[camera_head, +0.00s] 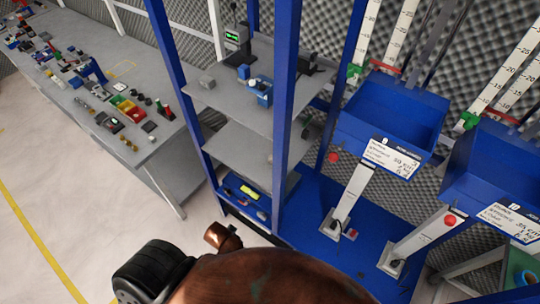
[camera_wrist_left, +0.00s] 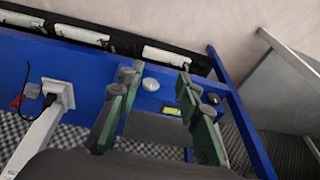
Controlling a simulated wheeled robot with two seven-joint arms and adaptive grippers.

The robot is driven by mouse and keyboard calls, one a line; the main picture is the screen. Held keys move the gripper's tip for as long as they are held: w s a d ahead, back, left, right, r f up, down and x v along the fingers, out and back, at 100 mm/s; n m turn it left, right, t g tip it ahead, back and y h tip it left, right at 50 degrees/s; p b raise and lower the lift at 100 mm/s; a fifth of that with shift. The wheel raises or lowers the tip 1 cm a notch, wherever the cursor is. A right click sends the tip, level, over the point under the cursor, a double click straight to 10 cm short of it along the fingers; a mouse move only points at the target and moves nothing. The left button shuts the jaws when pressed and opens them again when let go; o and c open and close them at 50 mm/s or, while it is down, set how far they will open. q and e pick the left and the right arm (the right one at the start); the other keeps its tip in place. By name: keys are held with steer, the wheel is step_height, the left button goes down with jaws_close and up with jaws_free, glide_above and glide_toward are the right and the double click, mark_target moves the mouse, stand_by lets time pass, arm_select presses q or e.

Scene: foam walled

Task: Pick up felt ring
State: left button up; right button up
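I cannot pick out the felt ring for certain in either view. A small round pale grey piece (camera_wrist_left: 150,84) lies on the blue shelf surface in the left wrist view, between my fingers as seen in the picture. Whether it has a hole cannot be told. My left gripper (camera_wrist_left: 158,80) is open, its two green-padded fingers apart with nothing held. It points at the blue shelf. In the head view the gripper fingers are hidden, with only brown and black arm parts at the bottom. My right gripper is not in view.
The blue-framed rack (camera_head: 283,75) has grey shelves and a low blue shelf holding a yellow-green item (camera_head: 249,191). Blue bins (camera_head: 390,110) stand right, with posts below them. A grey workbench (camera_head: 165,160) with many small parts stands left. The floor between is clear.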

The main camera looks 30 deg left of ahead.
arm_select(q)
step_height(320, 180, up, 11)
steer(key=w+p, duration=0.2)
steer(key=p, duration=0.1)
steer(key=n+t+y+p, duration=0.1)
steer(key=n+t+y, duration=0.1)
steer(key=t, duration=0.4)
glide_toward(270, 158)
steer(key=s+a+f, duration=0.3)
steer(key=s+f, duration=0.3)
steer(key=s, duration=0.3)
steer(key=w+t, duration=0.1)
steer(key=w, duration=0.2)
steer(key=w+d+r+t, duration=0.1)
steer(key=w, duration=0.2)
steer(key=w+t, duration=0.2)
steer(key=w, duration=0.2)
steer(key=shift+d+r+h, duration=0.2)
steer(key=shift+r+h, duration=0.1)
steer(key=x, duration=0.6)
steer(key=shift+w+d, duration=0.2)
steer(key=shift+w, duration=0.2)
steer(key=shift+w+f, duration=0.2)
steer(key=shift+w, duration=0.2)
steer(key=shift+c, duration=0.7)
jaws_close()
